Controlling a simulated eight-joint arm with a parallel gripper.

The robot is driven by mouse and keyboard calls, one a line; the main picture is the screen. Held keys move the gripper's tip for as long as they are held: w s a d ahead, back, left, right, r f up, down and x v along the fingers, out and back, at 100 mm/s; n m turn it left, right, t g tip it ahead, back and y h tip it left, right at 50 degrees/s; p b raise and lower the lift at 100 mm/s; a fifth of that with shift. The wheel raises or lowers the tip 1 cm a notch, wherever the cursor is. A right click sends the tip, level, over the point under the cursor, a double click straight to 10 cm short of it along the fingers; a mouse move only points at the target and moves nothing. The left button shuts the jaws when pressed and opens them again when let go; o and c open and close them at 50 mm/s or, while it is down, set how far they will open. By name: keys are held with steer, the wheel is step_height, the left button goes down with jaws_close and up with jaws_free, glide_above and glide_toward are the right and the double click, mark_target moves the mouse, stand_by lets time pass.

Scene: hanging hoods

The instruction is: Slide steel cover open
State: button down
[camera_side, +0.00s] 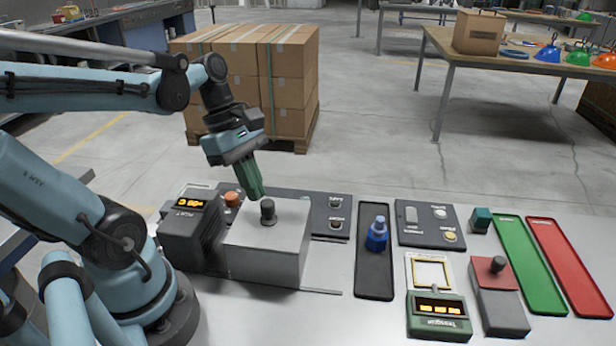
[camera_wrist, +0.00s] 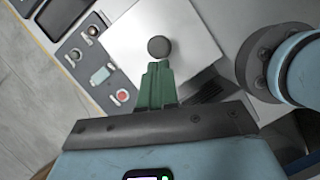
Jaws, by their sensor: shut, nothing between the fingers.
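The steel cover (camera_side: 262,262) is a grey metal box with a dark round knob (camera_side: 268,212) on top. It stands at the left of the bench, beside a dark unit with an orange display (camera_side: 186,208). My gripper (camera_side: 257,196) has green fingers, shut and empty, pointing down just behind and left of the knob. In the wrist view the fingertips (camera_wrist: 159,68) are close below the knob (camera_wrist: 159,47), over the bright top of the cover (camera_wrist: 195,40). I cannot tell whether they touch the knob. What lies under the cover is hidden.
An orange button (camera_side: 232,199) is behind the cover. A thin rail (camera_side: 322,291) runs right from the cover's base. Further right are a dark tray (camera_side: 374,280) with a blue bottle (camera_side: 377,236), a button panel (camera_side: 428,226), a green-framed meter (camera_side: 438,318), and green (camera_side: 530,262) and red (camera_side: 568,262) trays.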

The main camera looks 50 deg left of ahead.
glide_above(293, 215)
steer(key=d, duration=0.1)
steer(key=shift+w, duration=0.1)
stand_by(0.3)
steer(key=shift+a, duration=0.5)
steer(key=a, duration=0.1)
steer(key=s+a, duration=0.1)
steer(key=a, duration=0.1)
steer(key=shift+s+a+r, duration=0.15)
steer(key=shift+a+r, duration=0.15)
steer(key=shift+r, duration=0.05)
steer(key=v, duration=0.8)
steer(key=w+d+f+m+t+y, duration=0.1)
steer(key=f+m, duration=0.1)
steer(key=m, duration=0.4)
steer(key=d+f+m+t+y, duration=0.1)
steer(key=d+f+m+t, duration=0.1)
steer(key=m, duration=0.5)
steer(key=w+d+f+m+t+y, duration=0.1)
steer(key=d+f+m+t+y, duration=0.1)
steer(key=m, duration=0.4)
steer(key=shift+w+f, duration=0.4)
steer(key=shift+f, duration=0.15)
steer(key=m, duration=0.2)
steer(key=shift+w+d+f+m+t, duration=0.2)
steer(key=shift+d+m+t, duration=0.1)
steer(key=shift+d+t, duration=0.1)
